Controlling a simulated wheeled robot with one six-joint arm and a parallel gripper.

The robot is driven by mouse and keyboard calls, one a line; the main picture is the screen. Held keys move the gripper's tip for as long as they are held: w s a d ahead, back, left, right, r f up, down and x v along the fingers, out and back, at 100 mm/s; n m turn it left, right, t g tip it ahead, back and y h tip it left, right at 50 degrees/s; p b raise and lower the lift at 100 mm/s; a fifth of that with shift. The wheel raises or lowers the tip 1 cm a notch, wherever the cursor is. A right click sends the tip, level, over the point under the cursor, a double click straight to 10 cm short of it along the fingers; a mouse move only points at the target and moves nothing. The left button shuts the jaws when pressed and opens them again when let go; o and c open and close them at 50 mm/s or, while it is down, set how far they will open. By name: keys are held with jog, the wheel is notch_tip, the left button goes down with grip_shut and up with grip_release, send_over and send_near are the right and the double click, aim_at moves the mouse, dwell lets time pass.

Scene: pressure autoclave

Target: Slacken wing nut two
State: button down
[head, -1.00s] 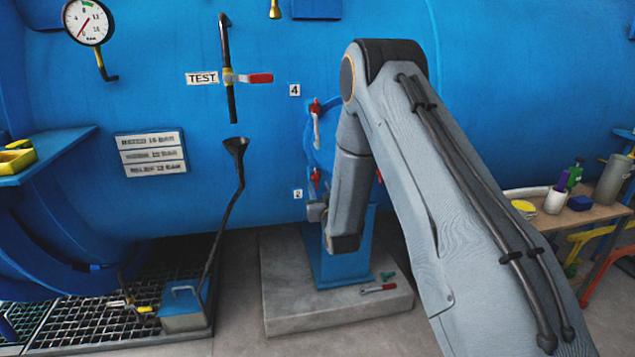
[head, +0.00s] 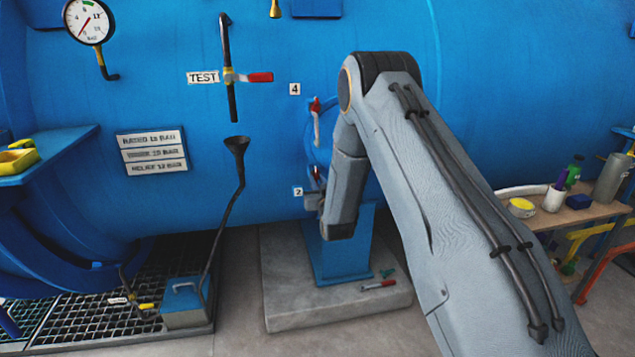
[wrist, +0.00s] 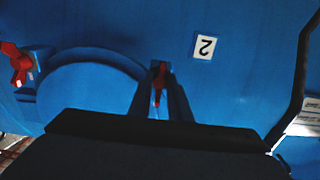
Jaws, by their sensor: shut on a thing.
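Wing nut two (wrist: 159,73) is red and shows in the wrist view just beside the "2" label (wrist: 204,46), which appears upside down there. My gripper (wrist: 160,88) is shut on it, with one dark finger on each side. In the head view my gripper (head: 313,201) is at the "2" label (head: 298,192), at the lower left of the round blue cover. My forearm hides much of that cover. The red nut at label 4 (head: 315,106) is above and apart from my gripper.
A red-handled test valve (head: 258,77) and a dark funnel pipe (head: 236,148) are left of my arm. A cluttered bench (head: 590,212) stands at the right.

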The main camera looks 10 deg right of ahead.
jog(key=shift+n, duration=0.3)
jog(key=n+b, duration=0.2)
jog(key=shift+f+n, duration=0.1)
jog(key=shift+n, duration=0.2)
jog(key=n+b, duration=0.2)
jog(key=n, duration=0.2)
jog(key=shift+d+n, duration=0.1)
jog(key=shift+n, duration=0.2)
jog(key=n+b, duration=0.2)
jog(key=n, duration=0.2)
jog(key=n+b, duration=0.1)
jog(key=n, duration=0.3)
jog(key=shift+b, duration=0.3)
jog(key=n+b, duration=0.2)
jog(key=n, duration=0.5)
jog(key=shift+b, duration=0.3)
jog(key=n, duration=0.2)
jog(key=n+b, duration=0.1)
jog(key=n, duration=0.1)
jog(key=n+b, duration=0.1)
jog(key=n, duration=0.1)
jog(key=shift+r+n, duration=0.25)
jog(key=shift+n, duration=0.15)
